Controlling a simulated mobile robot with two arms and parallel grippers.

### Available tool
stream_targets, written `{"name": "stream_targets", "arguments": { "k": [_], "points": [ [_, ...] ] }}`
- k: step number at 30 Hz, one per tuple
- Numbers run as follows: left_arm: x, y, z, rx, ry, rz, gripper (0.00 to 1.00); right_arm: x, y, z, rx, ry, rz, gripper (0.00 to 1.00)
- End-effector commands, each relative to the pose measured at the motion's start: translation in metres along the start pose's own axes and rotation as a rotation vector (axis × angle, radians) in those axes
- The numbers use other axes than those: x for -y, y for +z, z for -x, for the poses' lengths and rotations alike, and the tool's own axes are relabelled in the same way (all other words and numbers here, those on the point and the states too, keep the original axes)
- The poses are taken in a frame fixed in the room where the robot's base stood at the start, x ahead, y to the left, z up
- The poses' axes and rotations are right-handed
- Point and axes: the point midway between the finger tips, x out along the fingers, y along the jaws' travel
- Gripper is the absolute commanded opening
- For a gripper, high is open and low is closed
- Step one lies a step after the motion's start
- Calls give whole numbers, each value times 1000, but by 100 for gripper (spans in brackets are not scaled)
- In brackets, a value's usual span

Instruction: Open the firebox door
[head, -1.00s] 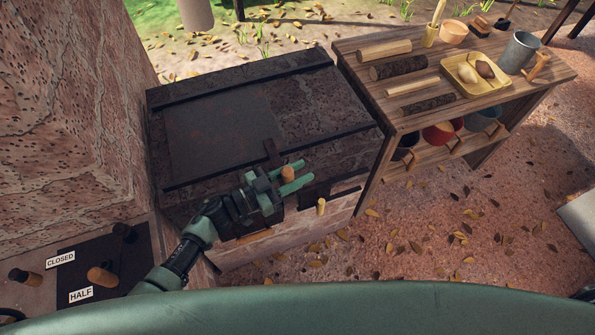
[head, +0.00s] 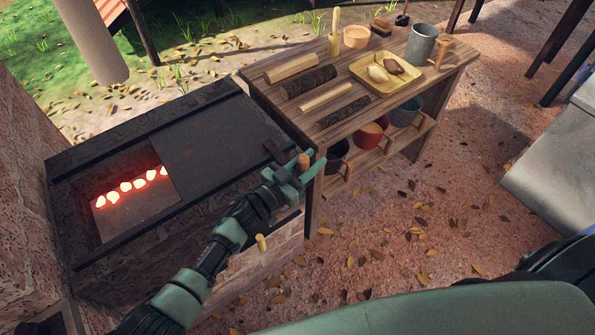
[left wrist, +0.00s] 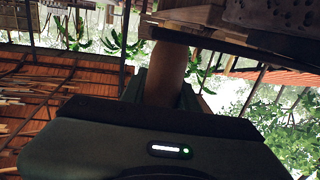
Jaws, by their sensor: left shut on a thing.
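The firebox door (head: 215,142) is a dark flat plate lying in the rails on top of the brick firebox (head: 250,262). It covers the right part of the top. At the left, an opening (head: 122,200) shows a row of glowing red coals (head: 126,187). My left gripper (head: 303,168) is shut on the door's wooden handle (head: 303,160) at the right front corner. The handle (left wrist: 165,75) also shows between the fingers in the left wrist view. My right gripper is not in view.
A wooden bench (head: 285,112) with logs, a yellow tray (head: 373,89) and a grey metal cup (head: 420,46) stands right beside the firebox, close to my left gripper. Mugs sit on its lower shelf. A brick wall (head: 25,190) rises at the left. The leaf-strewn ground (head: 460,215) at right is clear.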

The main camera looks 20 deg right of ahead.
Motion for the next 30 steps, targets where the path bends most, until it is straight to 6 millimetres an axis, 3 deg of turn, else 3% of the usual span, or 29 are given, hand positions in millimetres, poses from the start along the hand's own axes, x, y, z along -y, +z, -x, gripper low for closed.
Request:
{"name": "stream_targets", "arguments": {
  "k": [6,15,16,18,30],
  "points": [
    [-1,0,-6,1,-1,1,0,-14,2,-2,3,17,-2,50],
    [-1,0,-6,1,-1,1,0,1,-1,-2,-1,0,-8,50],
    [-1,0,-6,1,-1,1,38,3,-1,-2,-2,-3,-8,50],
    [-1,0,-6,1,-1,1,52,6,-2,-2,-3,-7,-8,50],
    [0,1,4,3,-2,-1,52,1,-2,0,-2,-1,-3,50]
  ]
}}
